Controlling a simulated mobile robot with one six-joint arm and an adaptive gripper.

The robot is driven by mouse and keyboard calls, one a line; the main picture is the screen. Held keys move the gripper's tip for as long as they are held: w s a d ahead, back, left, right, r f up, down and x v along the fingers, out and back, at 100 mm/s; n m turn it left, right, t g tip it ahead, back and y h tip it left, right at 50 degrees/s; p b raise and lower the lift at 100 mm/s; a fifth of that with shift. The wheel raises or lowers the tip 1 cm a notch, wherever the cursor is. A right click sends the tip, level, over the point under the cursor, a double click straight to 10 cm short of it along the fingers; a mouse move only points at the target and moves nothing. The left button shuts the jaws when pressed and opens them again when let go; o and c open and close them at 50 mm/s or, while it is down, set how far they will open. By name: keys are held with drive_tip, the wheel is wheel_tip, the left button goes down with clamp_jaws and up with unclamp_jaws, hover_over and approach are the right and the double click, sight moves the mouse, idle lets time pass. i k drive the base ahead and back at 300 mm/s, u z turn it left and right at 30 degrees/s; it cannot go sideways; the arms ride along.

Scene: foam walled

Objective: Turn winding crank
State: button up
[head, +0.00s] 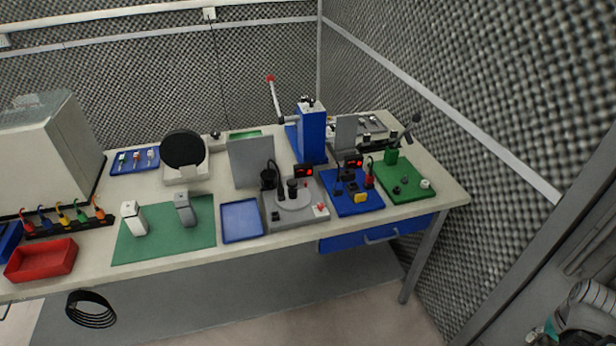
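A crank-like arm with a dark round knob (415,118) stands up at an angle near the green block (391,156) on the green board (412,190) at the right end of the bench. It looks like the winding crank, but the picture is too small to show how it is joined or turned. A part of my arm shows at the lower right corner, well away from the bench. My gripper cannot be made out there.
A blue press (312,135) with a red-tipped lever stands left of the green board. A blue board (352,197) with small parts and a grey turntable station (294,204) are nearer. Foam walls close off the back and right. The floor before the bench looks clear.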

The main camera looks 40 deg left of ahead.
sight(296, 198)
drive_tip(key=z, duration=0.2)
drive_tip(key=k, duration=1.1)
drive_tip(key=u, duration=1.5)
drive_tip(key=i, duration=0.55)
drive_tip(key=u, duration=0.1)
